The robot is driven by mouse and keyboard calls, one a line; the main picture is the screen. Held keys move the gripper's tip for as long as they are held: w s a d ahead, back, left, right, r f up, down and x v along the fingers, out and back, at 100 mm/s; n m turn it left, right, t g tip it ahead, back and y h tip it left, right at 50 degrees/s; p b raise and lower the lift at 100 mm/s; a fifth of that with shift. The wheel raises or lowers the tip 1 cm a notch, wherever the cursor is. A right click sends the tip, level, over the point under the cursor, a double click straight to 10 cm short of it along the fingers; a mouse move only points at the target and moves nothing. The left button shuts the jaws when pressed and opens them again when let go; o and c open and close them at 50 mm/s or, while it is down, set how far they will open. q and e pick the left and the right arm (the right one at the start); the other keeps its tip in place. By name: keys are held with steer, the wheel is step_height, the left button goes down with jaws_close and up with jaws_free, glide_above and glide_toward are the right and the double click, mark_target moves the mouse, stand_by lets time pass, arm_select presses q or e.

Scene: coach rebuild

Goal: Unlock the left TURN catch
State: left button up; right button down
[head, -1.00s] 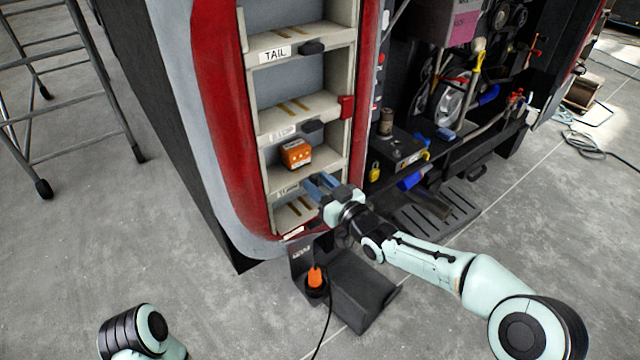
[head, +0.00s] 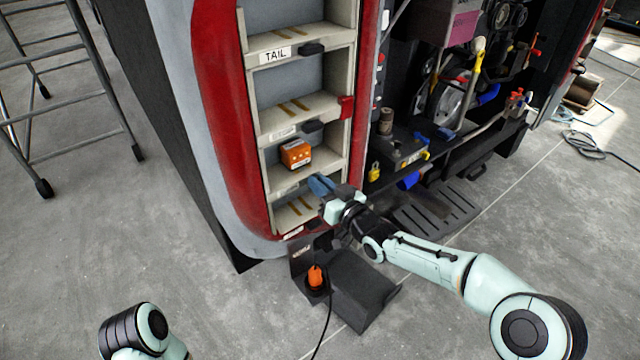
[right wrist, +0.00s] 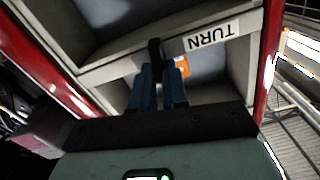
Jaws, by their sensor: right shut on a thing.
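The left TURN catch (right wrist: 154,47) is a small black tab on the pale shelf edge, beside the white TURN label (right wrist: 212,35) in the right wrist view. In the head view the catch is hidden behind my right gripper (head: 322,186). My right gripper's two blue fingers (right wrist: 159,82) are close together, shut on the catch, with its top end showing beyond them. The small TURN label (head: 288,188) also shows in the head view. My left gripper is out of view; only part of my left arm shows at the bottom left.
An orange box (head: 296,153) sits in the compartment above the TURN edge. Black catches (head: 311,49) sit on the upper shelf edges, by the TAIL label (head: 275,54). A ladder (head: 60,90) stands left.

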steer(key=shift+w+d+f+m, duration=0.1)
steer(key=shift+d+f+m, duration=0.1)
steer(key=shift+m, duration=2.4)
steer(key=shift+w+d+f+m, duration=0.1)
steer(key=shift+f+m, duration=0.1)
steer(key=shift+m, duration=2.4)
steer(key=shift+w+d+f+m, duration=0.1)
steer(key=shift+f+m, duration=0.1)
steer(key=shift+m, duration=2.4)
steer(key=c, duration=1.1)
jaws_free()
steer(key=shift+c, duration=0.2)
steer(key=v, duration=1.3)
steer(key=shift+s+b, duration=0.2)
steer(key=shift+b, duration=0.2)
